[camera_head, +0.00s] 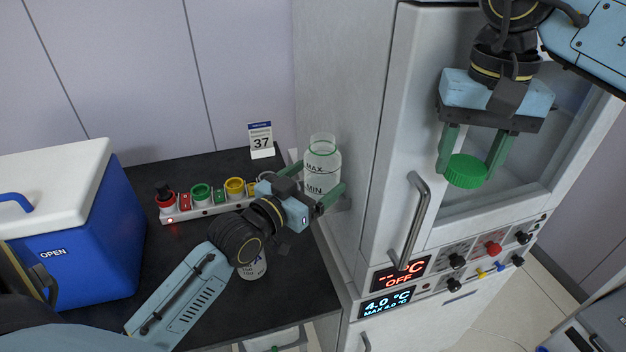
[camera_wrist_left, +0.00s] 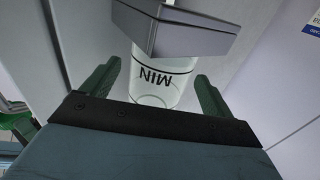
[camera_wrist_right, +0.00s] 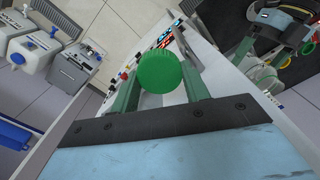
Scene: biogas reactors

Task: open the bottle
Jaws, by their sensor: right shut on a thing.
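The clear bottle (camera_head: 322,160), marked MAX and MIN, is upright beside the cabinet wall, its mouth uncovered. My left gripper (camera_head: 305,188) is around its lower part. In the left wrist view the bottle (camera_wrist_left: 160,92) lies between the two green fingers, with a small gap at the left finger; a grey block hides part of it. My right gripper (camera_head: 475,160) is shut on a green cap (camera_head: 466,171), held in front of the cabinet door, well right of the bottle. The cap (camera_wrist_right: 160,72) also shows in the right wrist view.
The white cabinet (camera_head: 385,150) has a door handle (camera_head: 412,222) and knobs below.

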